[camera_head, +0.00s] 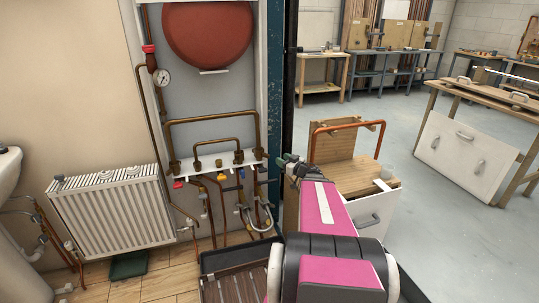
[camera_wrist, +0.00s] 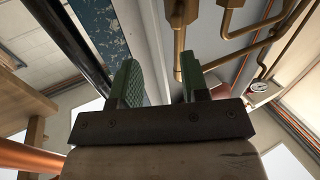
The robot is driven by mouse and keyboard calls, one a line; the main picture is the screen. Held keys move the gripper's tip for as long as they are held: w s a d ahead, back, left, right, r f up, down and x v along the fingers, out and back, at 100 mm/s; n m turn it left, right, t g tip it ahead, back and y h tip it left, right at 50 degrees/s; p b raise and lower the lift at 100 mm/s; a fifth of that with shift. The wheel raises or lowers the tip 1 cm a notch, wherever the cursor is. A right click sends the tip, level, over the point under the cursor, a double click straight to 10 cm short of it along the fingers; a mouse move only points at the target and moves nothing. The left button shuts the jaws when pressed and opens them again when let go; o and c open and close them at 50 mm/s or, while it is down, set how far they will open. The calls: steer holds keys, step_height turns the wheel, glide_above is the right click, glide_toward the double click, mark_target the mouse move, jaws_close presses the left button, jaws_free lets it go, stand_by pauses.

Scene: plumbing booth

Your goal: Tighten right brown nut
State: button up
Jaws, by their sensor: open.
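Brown brass pipes (camera_head: 212,117) rise from a white bracket and end in several brown nuts along it. The rightmost brown nut (camera_head: 258,153) sits at the right end of the bracket, beside the blue post. My gripper (camera_head: 284,162) is just right of it, apart from it. In the wrist view my gripper (camera_wrist: 160,82) is open, with two green fingers and nothing held between them. A brass nut (camera_wrist: 181,11) shows beyond the fingertips at the top edge, its pipe running down between the fingers. I cannot tell for certain which nut this is.
A blue post (camera_head: 274,85) stands close to my gripper. A wooden workbench with an orange pipe frame (camera_head: 346,126) stands to the right. Valves and hoses (camera_head: 245,205) hang below the bracket.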

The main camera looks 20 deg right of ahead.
mark_target(269, 156)
steer(key=w+a+y, duration=0.1)
steer(key=w+a, duration=0.1)
steer(key=w+a+n+g+y, duration=0.1)
steer(key=w, duration=0.2)
steer(key=w+a+y, duration=0.1)
steer(key=w+a, duration=0.1)
steer(key=shift+w+a+f+n+g, duration=0.15)
steer(key=shift+a+f+n+g, duration=0.15)
steer(key=shift+f+n+g, duration=0.1)
stand_by(0.3)
jaws_close()
